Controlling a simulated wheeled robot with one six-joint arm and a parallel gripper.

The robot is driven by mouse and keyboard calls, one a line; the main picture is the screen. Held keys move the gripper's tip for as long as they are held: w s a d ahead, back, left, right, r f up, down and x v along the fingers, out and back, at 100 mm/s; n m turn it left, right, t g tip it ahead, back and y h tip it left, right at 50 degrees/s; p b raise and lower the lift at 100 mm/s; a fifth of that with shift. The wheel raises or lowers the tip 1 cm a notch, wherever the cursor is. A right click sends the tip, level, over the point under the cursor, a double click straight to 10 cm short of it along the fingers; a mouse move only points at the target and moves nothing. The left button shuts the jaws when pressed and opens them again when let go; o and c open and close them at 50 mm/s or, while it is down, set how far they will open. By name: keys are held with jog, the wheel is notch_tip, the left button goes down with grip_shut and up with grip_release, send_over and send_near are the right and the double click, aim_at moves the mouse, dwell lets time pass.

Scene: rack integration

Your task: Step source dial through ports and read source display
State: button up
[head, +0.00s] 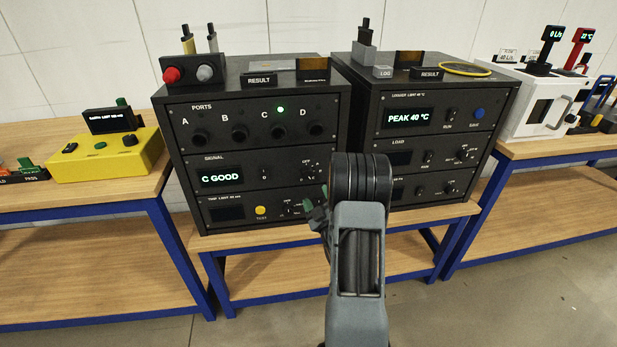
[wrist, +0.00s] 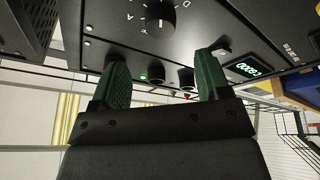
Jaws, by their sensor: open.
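The source dial (head: 308,172) is a round black knob on the SIGNAL panel of the left rack, with letters around it. In the wrist view the dial (wrist: 160,18) is at the top, and its exact pointer setting is hard to read. The source display (head: 221,178) reads "C GOOD" in the head view; it also shows at the right of the wrist view (wrist: 243,69). A green light (head: 280,110) is lit above port C (head: 276,131). My gripper (head: 319,208) has green fingers and is partly hidden by my arm.
The TRIP LIMIT panel with a yellow TEST button (head: 260,211) is below the SIGNAL panel. A second rack (head: 440,100) stands close on the right, its display reading "PEAK 40 °C". A yellow box (head: 100,155) sits on the left bench.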

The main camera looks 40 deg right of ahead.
aim_at(307, 176)
jog(key=p+x, duration=0.1)
jog(key=x, duration=0.7)
jog(key=shift+w, duration=0.15)
jog(key=shift+c, duration=0.4)
